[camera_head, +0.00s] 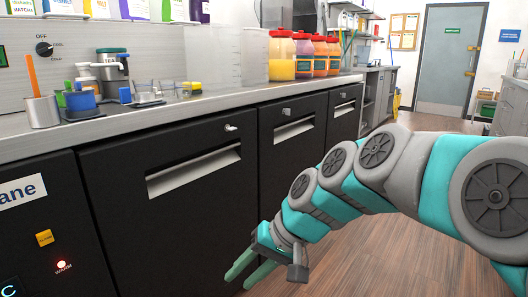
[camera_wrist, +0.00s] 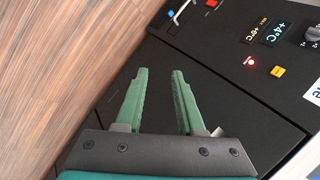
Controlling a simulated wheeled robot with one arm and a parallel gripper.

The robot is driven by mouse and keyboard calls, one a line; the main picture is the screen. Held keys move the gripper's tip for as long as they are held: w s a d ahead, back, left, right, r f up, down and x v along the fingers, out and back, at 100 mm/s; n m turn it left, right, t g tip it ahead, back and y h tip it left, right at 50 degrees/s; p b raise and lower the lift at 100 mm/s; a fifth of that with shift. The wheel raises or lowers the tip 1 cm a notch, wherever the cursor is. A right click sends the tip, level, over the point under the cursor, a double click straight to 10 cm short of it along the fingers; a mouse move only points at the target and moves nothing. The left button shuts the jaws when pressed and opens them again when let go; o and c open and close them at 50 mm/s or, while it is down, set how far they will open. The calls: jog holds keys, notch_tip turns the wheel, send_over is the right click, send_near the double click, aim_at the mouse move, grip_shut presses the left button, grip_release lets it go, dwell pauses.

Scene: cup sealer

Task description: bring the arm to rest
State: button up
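My gripper (camera_head: 240,268) hangs low at the end of my grey and teal arm, in front of the black cabinet doors (camera_head: 190,215) in the head view. In the wrist view, the two green fingers of my gripper (camera_wrist: 160,75) stand apart with nothing between them. The gripper is open and empty. The fingers point toward the black cabinet fronts, and I cannot tell the exact gap to them. No cup sealer can be made out with certainty.
A control panel (camera_wrist: 270,40) with a red light shows in the wrist view. Wooden floor (camera_head: 375,240) lies open around my arm.

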jog(key=s+d+f+g+h, duration=0.1)
jog(key=s+d+f+h, duration=0.2)
jog(key=s+d, duration=0.6)
jog(key=s+d+f+g+h, duration=0.1)
jog(key=s+d+f+h, duration=0.3)
jog(key=s+d+f, duration=0.3)
jog(key=s+d, duration=0.2)
jog(key=s, duration=0.3)
jog(key=shift+s+d+f+m+g+p, duration=0.15)
jog(key=shift+d+f+m+g+p, duration=0.15)
jog(key=shift+d+g+p, duration=0.1)
jog(key=shift+a, duration=0.1)
